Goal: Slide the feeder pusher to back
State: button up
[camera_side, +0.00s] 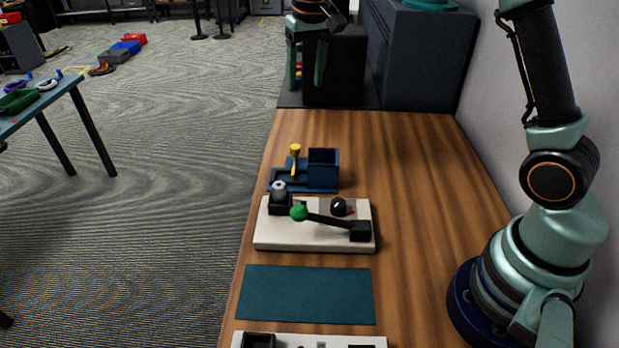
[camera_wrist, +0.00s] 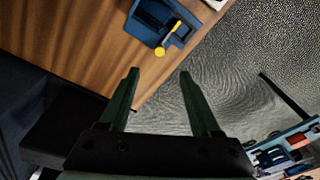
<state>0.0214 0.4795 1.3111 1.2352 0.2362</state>
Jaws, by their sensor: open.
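The blue feeder (camera_side: 323,170) stands on the wooden table near its far left edge. Its yellow pusher knob (camera_side: 295,148) sticks up at the left of the blue block. In the wrist view the feeder (camera_wrist: 153,18) is at the top, with the yellow knob (camera_wrist: 160,51) just beyond my fingertips. My gripper (camera_side: 306,85) hangs past the table's far end in the side view, apart from the feeder. In the wrist view its two green fingers (camera_wrist: 158,75) are spread with nothing between them.
A white panel (camera_side: 275,238) with a green-knobbed lever (camera_side: 299,213) sits in front of the feeder. A teal mat (camera_side: 306,295) lies nearer. Dark boxes (camera_side: 415,60) stand beyond the table's far end. The table right of the feeder is clear.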

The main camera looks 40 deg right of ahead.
jog(key=g, duration=0.1)
send_over(296, 147)
notch_tip(296, 147, down, 6)
jog(key=f, duration=0.1)
jog(key=shift+m, duration=0.4)
notch_tip(296, 147, down, 12)
jog(key=shift+f, duration=0.2)
grip_shut()
jog(key=shift+r, duration=0.1)
dwell(1.0)
